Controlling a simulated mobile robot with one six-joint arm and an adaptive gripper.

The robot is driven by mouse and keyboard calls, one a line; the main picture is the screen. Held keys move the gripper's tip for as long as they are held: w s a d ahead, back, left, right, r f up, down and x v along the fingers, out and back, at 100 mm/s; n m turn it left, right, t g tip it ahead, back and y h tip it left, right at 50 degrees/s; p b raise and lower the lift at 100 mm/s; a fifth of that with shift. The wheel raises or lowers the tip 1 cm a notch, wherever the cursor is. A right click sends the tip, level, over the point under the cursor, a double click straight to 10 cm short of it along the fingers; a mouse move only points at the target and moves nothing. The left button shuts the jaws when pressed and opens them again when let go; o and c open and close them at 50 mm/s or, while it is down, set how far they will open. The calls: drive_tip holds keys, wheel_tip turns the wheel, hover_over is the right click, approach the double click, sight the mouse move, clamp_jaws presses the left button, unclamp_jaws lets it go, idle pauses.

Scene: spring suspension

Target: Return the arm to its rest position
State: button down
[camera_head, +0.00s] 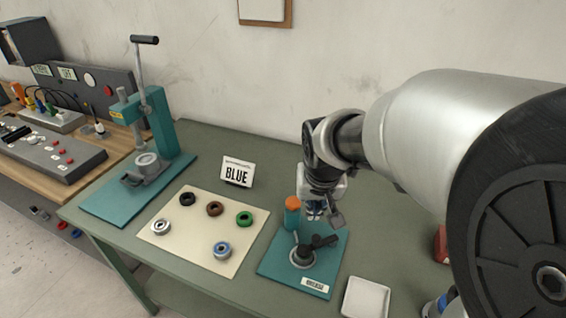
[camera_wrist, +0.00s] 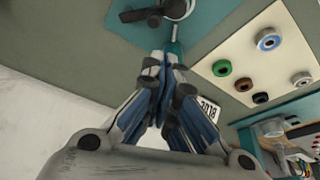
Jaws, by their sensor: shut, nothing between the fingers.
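My gripper (camera_head: 316,212) hangs over the teal plate at the right of the green table, near an orange-capped teal bottle (camera_head: 292,212). In the wrist view my gripper (camera_wrist: 172,62) has its fingers together with nothing visible between them. My arm reaches in from the right of the head view. Below and in front of the gripper, a dark fixture with a black handle (camera_head: 325,241) stands on the teal plate (camera_head: 272,267). The fingertips look apart from the fixture, though the exact height is hard to tell.
A cream mat (camera_head: 187,254) holds several rings beside a "BLUE" sign (camera_head: 237,172). A teal lever press (camera_head: 160,125) stands at the back left. A white tray (camera_head: 366,298) lies at the front right. A control panel (camera_head: 52,147) sits on the wooden bench.

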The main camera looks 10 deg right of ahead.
drive_tip(key=shift+r, duration=0.1)
drive_tip(key=s+a+r+n, duration=0.1)
drive_tip(key=s+a+r, duration=0.1)
drive_tip(key=s, duration=0.8)
drive_tip(key=s+a+r+n+y, duration=0.1)
drive_tip(key=s+a+r, duration=0.1)
drive_tip(key=s, duration=0.8)
drive_tip(key=shift+a+r+n+t, duration=0.3)
drive_tip(key=shift+r+n+t, duration=0.1)
drive_tip(key=shift+r, duration=0.2)
